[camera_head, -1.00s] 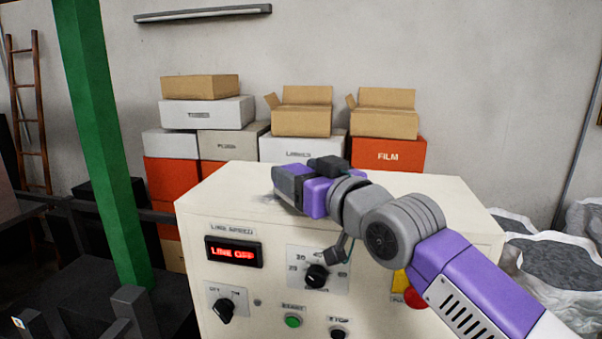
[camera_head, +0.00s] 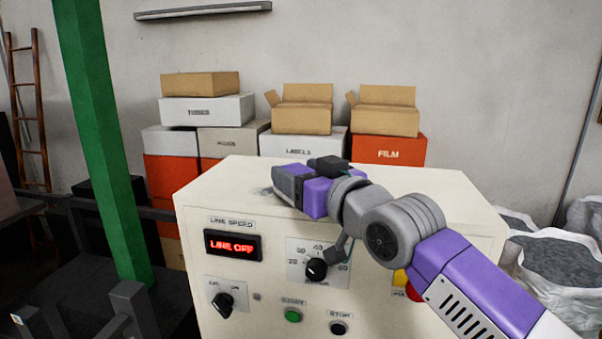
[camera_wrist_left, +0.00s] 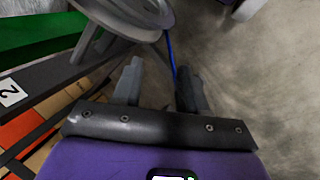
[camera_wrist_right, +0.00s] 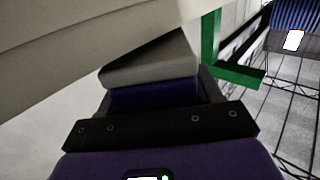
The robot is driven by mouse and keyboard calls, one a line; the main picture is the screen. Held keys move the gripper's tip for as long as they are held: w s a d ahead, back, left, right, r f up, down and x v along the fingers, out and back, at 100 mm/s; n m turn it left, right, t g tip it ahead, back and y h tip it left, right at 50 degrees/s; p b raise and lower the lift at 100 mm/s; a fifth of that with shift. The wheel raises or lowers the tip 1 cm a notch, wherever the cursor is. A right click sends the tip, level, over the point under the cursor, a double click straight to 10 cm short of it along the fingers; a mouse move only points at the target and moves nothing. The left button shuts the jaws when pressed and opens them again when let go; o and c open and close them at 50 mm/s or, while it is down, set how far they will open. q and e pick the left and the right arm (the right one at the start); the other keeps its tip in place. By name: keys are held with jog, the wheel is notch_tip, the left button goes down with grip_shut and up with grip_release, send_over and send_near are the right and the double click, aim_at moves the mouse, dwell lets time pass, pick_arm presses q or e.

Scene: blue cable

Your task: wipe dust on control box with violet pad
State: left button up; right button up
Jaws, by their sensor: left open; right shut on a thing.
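The cream control box (camera_head: 235,172) stands in the middle of the head view. A faint grey dust smudge (camera_head: 266,191) shows on its top, just left of my right gripper (camera_head: 284,184). That gripper is over the box top, shut on the violet pad (camera_wrist_right: 150,96). In the right wrist view the pad has a violet back and a grey face, turned toward the cream surface; I cannot tell whether they touch. My left gripper (camera_wrist_left: 160,88) is open in the left wrist view, with nothing between its fingers.
The box front carries a red display (camera_head: 233,245), knobs and buttons. A green post (camera_head: 105,140) and dark rails stand at left. Stacked cartons (camera_head: 300,118) are behind, white sacks (camera_head: 560,255) at right. A blue cable (camera_wrist_left: 170,55) shows beyond my left fingers.

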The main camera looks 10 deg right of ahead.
jog(key=shift+f+b, duration=0.3)
